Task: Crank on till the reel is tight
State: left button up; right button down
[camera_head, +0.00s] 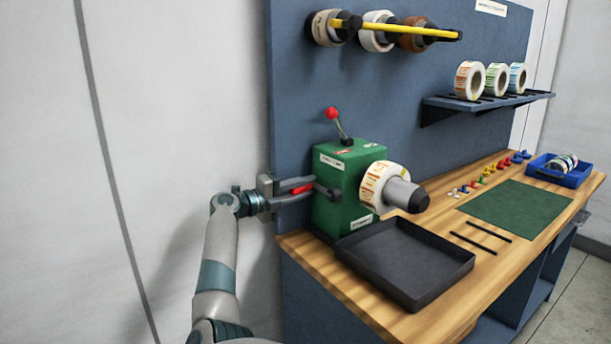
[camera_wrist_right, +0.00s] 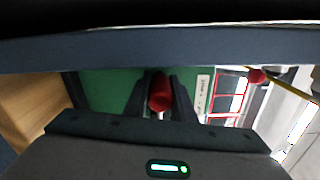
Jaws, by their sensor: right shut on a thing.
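A green label rewinder (camera_head: 346,190) stands at the left end of the wooden bench. A reel of printed labels (camera_head: 378,187) sits on its spindle (camera_head: 405,193), facing right. A lever with a red ball knob (camera_head: 332,113) rises from its top. My right gripper (camera_head: 305,188) is at the machine's left side, shut on the red crank handle (camera_head: 301,188). In the right wrist view the red handle (camera_wrist_right: 160,92) lies between the two dark fingers, with the green housing (camera_wrist_right: 105,90) behind. Whether the labels are wound tight cannot be told. My left gripper is not in view.
A black tray (camera_head: 405,290) lies in front of the machine. A green mat (camera_head: 515,216), two black rods (camera_head: 482,237), small coloured pieces (camera_head: 487,178) and a blue bin (camera_head: 560,178) lie to the right. Spare reels (camera_head: 470,80) stand on a wall shelf (camera_head: 440,103); others hang from a yellow-barred holder (camera_head: 400,28).

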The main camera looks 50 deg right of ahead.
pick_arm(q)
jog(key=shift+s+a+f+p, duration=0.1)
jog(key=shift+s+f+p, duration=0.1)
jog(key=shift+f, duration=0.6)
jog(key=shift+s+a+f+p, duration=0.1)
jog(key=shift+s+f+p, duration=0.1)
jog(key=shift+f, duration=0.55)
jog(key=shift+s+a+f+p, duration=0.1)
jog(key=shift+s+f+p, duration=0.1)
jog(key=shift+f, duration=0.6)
pick_arm(e)
jog(key=shift+a+f+n, duration=0.1)
jog(key=shift+f+n, duration=0.9)
jog(key=shift+n, duration=0.2)
jog(key=c, duration=1.5)
grip_release()
jog(key=shift+w+a, duration=0.15)
jog(key=shift+a, duration=0.35)
pick_arm(q)
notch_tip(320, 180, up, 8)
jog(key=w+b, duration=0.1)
jog(key=b, duration=0.2)
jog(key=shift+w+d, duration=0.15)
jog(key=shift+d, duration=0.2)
pick_arm(e)
jog(key=v, duration=1.6)
jog(key=shift+w+a, duration=0.1)
jog(key=shift+a, duration=0.05)
